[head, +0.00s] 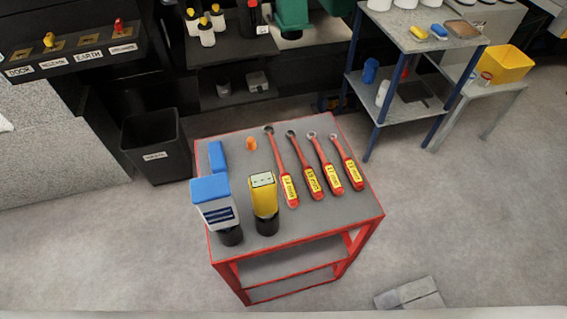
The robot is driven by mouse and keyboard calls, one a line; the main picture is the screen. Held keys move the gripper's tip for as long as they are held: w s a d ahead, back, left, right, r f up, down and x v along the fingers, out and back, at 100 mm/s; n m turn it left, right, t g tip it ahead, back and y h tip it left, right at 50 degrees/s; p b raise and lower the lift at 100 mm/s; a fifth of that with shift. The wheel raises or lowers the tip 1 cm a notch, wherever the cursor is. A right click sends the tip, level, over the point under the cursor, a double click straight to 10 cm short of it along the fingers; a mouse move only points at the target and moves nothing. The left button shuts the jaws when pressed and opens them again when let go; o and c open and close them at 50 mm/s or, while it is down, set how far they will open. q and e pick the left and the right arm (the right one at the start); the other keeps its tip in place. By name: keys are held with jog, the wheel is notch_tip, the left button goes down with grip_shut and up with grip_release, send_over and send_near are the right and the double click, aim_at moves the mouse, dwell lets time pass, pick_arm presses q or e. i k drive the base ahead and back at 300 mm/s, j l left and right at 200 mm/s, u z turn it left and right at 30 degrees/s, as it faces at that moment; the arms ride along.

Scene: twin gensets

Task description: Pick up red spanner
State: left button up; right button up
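Several red-handled spanners lie side by side on the grey top of a red-framed table (240,268). The longest red spanner (279,158) is at the left of the row. To its right are a second red spanner (300,154), a third red spanner (320,154) and the shortest red spanner (342,152) near the right edge. Each has a grey metal head at the far end and a yellow size label on its handle; the sizes are too small to read surely. Neither of my grippers is in view.
A blue-and-white device (213,196) and a yellow device (263,193) stand left of the spanners. A small orange item (251,144) and a blue item (217,155) lie behind them. A black bin (155,148) stands left; a blue-legged shelf (415,35) stands behind right.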

aim_at(292, 200)
jog(key=k+l+u, duration=0.2)
jog(key=u, duration=0.15)
jog(key=k+l+u, duration=0.2)
jog(key=u, duration=0.15)
jog(key=k+j+u, duration=0.25)
jog(key=j, duration=0.25)
jog(key=k, duration=0.1)
